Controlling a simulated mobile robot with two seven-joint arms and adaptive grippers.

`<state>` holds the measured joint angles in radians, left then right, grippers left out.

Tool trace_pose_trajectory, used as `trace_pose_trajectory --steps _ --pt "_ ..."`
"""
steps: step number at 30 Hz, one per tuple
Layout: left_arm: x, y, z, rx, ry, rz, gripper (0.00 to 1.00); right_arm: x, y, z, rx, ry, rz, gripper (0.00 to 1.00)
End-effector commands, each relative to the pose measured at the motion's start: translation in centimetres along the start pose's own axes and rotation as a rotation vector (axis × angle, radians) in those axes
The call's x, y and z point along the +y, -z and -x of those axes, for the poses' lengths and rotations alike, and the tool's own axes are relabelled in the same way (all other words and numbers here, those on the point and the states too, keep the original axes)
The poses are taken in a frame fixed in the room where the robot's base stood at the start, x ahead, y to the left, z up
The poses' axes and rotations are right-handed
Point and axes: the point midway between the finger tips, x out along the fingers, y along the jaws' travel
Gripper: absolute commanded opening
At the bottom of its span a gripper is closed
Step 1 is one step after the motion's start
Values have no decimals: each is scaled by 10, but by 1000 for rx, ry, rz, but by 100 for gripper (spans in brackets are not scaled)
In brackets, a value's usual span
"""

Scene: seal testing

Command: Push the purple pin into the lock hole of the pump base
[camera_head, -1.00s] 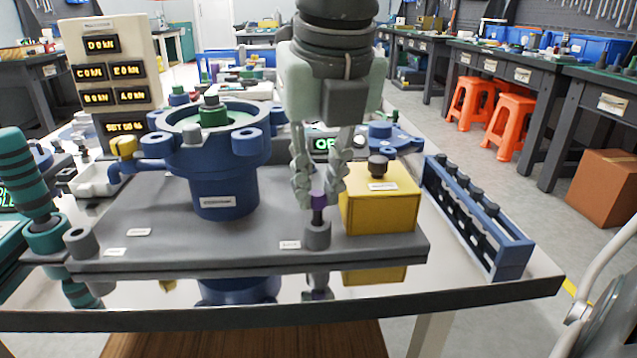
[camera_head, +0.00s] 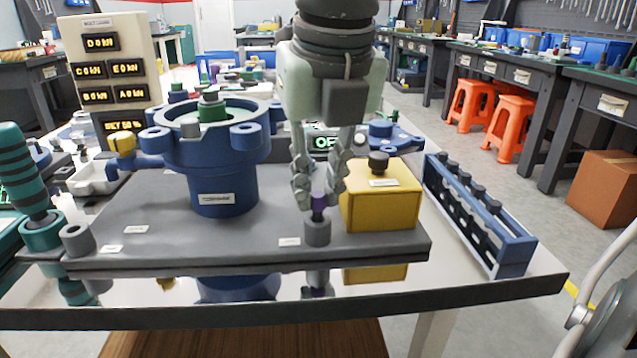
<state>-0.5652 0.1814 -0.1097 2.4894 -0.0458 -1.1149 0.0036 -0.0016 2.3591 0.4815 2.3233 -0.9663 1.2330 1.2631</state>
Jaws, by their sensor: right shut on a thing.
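The purple pin (camera_head: 319,204) stands upright at the top of the grey lock collar (camera_head: 317,233) near the front edge of the grey pump base plate (camera_head: 180,238). Its purple head shows just above the collar, and its lower part is hidden inside. My right gripper (camera_head: 318,196) comes down from above, with its fingers shut on the pin's head. The blue pump body (camera_head: 225,188) stands on the plate to the left of the pin. My left gripper is not in view.
A yellow block (camera_head: 380,205) with a dark knob stands close to the right of my right gripper. A blue rack (camera_head: 510,245) with several dark-topped pieces is farther right. A teal striped handle (camera_head: 25,175) rises at the left. The plate between pump body and collar is clear.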

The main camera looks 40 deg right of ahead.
Motion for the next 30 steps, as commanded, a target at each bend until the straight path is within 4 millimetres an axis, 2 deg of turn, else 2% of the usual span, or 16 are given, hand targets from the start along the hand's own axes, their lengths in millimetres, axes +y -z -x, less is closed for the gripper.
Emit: trace_pose_trajectory --steps 30 --pt "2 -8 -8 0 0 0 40 0 3 -8 2 0 0 0"
